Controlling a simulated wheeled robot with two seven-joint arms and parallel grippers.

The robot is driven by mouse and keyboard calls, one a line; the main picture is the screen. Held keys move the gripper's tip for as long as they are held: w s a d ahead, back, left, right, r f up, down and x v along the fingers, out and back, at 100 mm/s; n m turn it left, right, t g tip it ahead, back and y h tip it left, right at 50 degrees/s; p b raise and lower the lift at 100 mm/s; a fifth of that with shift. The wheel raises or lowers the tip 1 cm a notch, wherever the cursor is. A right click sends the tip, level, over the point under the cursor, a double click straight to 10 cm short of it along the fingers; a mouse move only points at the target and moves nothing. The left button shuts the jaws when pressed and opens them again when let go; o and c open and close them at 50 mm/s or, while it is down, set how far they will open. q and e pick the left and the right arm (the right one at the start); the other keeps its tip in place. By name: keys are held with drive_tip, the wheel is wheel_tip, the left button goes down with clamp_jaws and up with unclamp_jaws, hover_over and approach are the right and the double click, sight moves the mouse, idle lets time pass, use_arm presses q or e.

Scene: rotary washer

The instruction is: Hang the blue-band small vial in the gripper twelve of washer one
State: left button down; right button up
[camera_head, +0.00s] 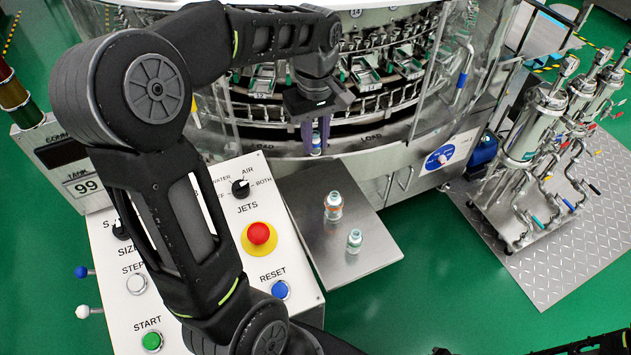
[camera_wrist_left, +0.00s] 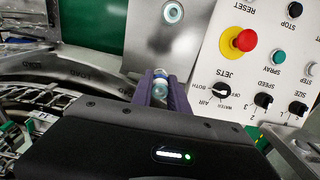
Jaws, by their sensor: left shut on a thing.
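My left gripper (camera_head: 315,140) points down in front of the washer's lower rim, its purple fingers shut on a small clear vial (camera_head: 316,146). In the left wrist view the vial (camera_wrist_left: 160,86) shows a blue band between the fingertips (camera_wrist_left: 161,92); the fingers hide part of it. The rotary washer (camera_head: 340,115) has a ring of metal grippers with green parts. A washer gripper (camera_head: 262,80) above a label that seems to read 12 is left of my gripper and looks empty.
A steel tray (camera_head: 375,225) holds an orange-band vial (camera_head: 333,206) and a smaller teal-tinted vial (camera_head: 354,240). The control panel (camera_head: 215,270) with a red button (camera_head: 258,234) stands left of it. Clear guard panels (camera_head: 450,75) flank the washer opening. A pump cart (camera_head: 530,150) stands at right.

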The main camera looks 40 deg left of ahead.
use_arm(q)
drive_tip(key=shift+f, duration=3.15)
drive_tip(key=shift+f, duration=1.9)
drive_tip(key=shift+f, duration=0.1)
drive_tip(key=c, duration=1.3)
unclamp_jaws()
wheel_tip(320, 180, up, 12)
drive_tip(key=shift+r, duration=0.15)
